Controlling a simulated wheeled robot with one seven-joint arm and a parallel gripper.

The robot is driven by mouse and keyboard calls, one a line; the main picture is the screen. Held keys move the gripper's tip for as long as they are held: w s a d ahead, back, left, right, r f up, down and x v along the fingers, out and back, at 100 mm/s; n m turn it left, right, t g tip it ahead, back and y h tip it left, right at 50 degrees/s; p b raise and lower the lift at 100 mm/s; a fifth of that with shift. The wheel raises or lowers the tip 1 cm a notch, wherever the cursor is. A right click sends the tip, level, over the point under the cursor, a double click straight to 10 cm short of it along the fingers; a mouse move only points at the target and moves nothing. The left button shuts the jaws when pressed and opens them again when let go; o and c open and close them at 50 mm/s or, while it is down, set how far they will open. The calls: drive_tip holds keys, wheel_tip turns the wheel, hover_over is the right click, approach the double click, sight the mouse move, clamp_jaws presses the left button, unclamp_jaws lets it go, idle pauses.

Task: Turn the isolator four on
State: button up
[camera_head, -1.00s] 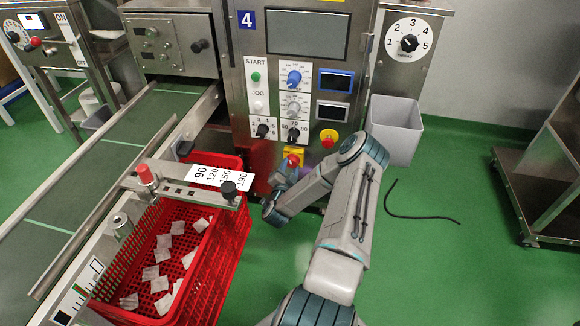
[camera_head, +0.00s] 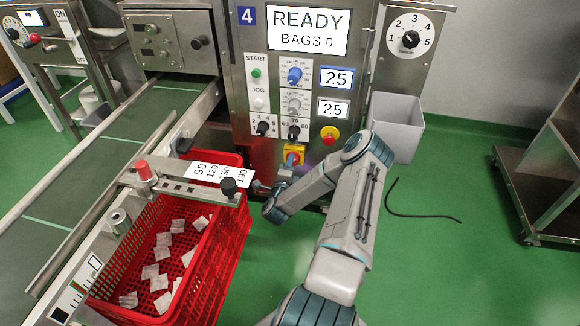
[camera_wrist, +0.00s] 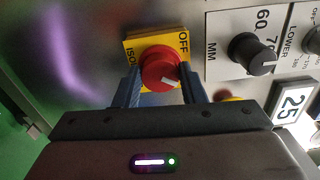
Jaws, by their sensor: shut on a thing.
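The isolator of machine four is a red knob (camera_wrist: 158,72) on a yellow plate (camera_wrist: 137,50) marked OFF. Its yellow plate (camera_head: 292,149) also shows low on the panel in the head view, where my gripper (camera_head: 291,162) covers most of the knob. In the wrist view my gripper (camera_wrist: 160,74) has one blue finger on each side of the red knob and is shut on it. The knob's white mark points toward the lower right there. Machine four's screen (camera_head: 307,30) is lit and reads READY, BAGS 0.
A red emergency button (camera_head: 329,134) sits just above right of the isolator. Dark selector knobs (camera_head: 263,129) are above it. A red crate (camera_head: 223,250) with teabags stands at left. A grey bin (camera_head: 397,126) hangs at right. A black cable (camera_head: 420,216) lies on the floor.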

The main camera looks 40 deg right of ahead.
drive_tip(key=shift+m, duration=1)
drive_tip(key=o, duration=1)
drive_tip(key=shift+a, duration=0.1)
